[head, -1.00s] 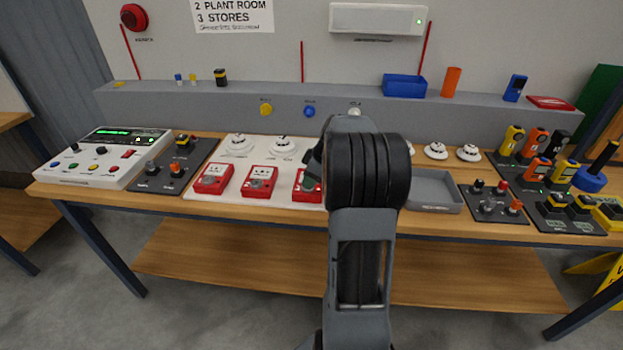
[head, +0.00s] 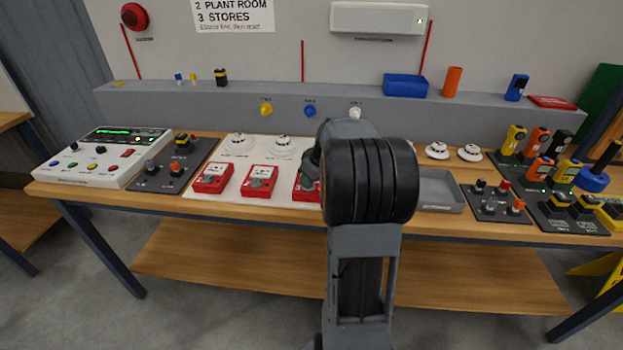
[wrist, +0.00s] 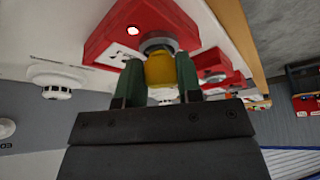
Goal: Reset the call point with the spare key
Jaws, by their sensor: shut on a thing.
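My gripper (wrist: 158,82) is shut on a yellow-headed key (wrist: 160,71), held between its two green fingers in the wrist view. The key is at the round grey lock ring (wrist: 158,43) of a red call point (wrist: 112,22), which has a lit lamp. I cannot tell how deep the key sits in the ring. My arm hides the gripper and key there.
White detectors (head: 283,146) stand behind the call points. A grey tray (head: 443,206) and a dark switch panel (head: 492,215) lie to the right, a control panel (head: 103,157) to the left.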

